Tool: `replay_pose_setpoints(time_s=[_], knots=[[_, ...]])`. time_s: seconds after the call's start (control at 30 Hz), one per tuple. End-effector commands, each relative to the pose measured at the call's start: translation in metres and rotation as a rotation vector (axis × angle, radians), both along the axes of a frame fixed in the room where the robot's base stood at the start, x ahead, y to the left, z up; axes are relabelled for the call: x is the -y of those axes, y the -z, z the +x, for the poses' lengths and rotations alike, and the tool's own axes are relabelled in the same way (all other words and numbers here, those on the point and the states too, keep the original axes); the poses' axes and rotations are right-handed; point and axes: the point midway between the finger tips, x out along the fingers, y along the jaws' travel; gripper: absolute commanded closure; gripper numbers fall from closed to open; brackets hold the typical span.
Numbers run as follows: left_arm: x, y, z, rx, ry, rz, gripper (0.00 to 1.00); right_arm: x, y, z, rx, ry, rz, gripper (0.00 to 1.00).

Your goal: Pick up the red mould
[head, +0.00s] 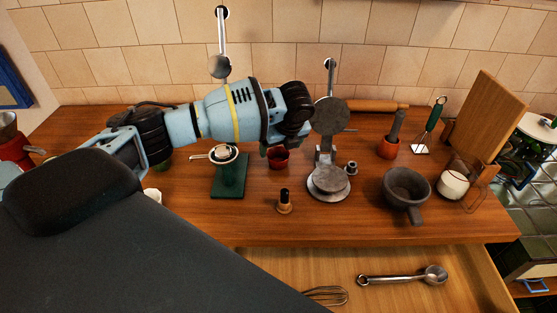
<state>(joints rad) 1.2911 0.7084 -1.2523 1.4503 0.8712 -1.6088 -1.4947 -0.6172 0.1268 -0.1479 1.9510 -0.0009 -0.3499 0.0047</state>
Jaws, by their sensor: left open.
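The red mould (279,158) is a small round red cup on the wooden counter, left of the metal press. My left arm reaches in from the left, and my left gripper (284,140) is open just above and behind the mould, pointing down. The black wrist hides most of the fingers, and I cannot tell whether they touch the mould's rim. My right gripper is not in view.
A metal press (328,182) with its round lid raised stands right of the mould. A green stand (229,178) is to the left and a small dark-topped stamp (285,202) in front. A grey handled bowl (405,190) stands further right. An open drawer (400,255) juts out in front.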

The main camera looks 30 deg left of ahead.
Motion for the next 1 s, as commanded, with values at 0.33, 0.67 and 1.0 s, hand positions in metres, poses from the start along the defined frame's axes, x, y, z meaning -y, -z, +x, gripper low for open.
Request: replay_pose_setpoints(time_s=[0.33, 0.67, 1.0], knots=[[-0.014, 0.039, 0.013, -0.001, -0.002, 0.001, 0.15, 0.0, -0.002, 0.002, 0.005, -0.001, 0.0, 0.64], [-0.016, 0.046, 0.015, -0.001, 0.0, 0.001, 0.15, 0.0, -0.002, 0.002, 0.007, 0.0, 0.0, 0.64], [-0.016, 0.046, 0.015, -0.001, 0.0, 0.001, 0.58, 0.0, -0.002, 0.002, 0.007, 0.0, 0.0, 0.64]])
